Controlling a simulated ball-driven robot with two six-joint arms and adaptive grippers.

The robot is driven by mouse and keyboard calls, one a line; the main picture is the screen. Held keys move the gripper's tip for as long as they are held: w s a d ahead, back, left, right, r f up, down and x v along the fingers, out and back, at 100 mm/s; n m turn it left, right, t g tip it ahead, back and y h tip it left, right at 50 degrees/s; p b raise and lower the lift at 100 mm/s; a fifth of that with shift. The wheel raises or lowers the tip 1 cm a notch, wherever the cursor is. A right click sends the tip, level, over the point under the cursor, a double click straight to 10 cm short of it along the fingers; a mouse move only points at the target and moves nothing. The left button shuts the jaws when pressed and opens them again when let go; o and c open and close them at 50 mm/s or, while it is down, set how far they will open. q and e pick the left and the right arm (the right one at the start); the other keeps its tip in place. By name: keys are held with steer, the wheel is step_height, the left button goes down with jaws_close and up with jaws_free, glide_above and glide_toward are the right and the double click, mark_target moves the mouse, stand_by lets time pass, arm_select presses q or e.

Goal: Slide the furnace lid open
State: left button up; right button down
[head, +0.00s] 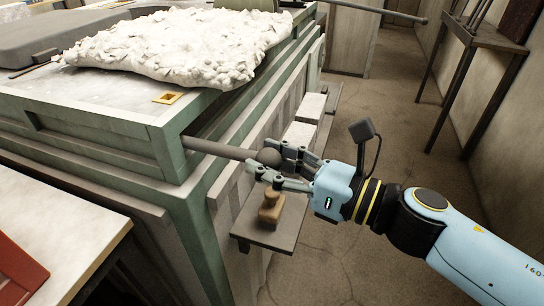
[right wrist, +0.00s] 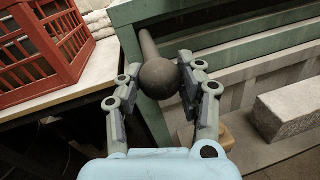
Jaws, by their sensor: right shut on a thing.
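The furnace (head: 108,118) is a large green-framed block with a pale top. A grey rod (head: 215,148) sticks out of its near corner and ends in a round dark knob (head: 269,157). My right gripper (head: 272,165) is shut on this knob, with fingers on both sides of it. In the right wrist view the knob (right wrist: 160,79) sits between the fingers, and the rod (right wrist: 148,45) runs away into the green frame. A lumpy white mass (head: 175,48) and a flat grey slab (head: 60,42) lie on top. I cannot tell which part is the lid. My left gripper is out of view.
A side ledge (head: 285,228) below my right gripper holds a small wooden object (head: 269,206) and pale blocks (head: 311,107). A red crate (right wrist: 45,45) stands on a white-topped table (head: 60,225) at the left. A dark table (head: 487,35) stands at far right. Floor between is clear.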

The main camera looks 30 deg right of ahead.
steer(key=shift+s+a+f, duration=0.1)
steer(key=shift+s+f, duration=0.05)
steer(key=c, duration=1.2)
jaws_free()
steer(key=o, duration=0.4)
steer(key=shift+s+a, duration=0.1)
steer(key=shift+a, duration=0.05)
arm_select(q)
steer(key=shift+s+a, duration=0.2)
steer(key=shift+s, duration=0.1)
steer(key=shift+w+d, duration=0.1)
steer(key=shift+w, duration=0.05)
arm_select(e)
steer(key=v, duration=1.2)
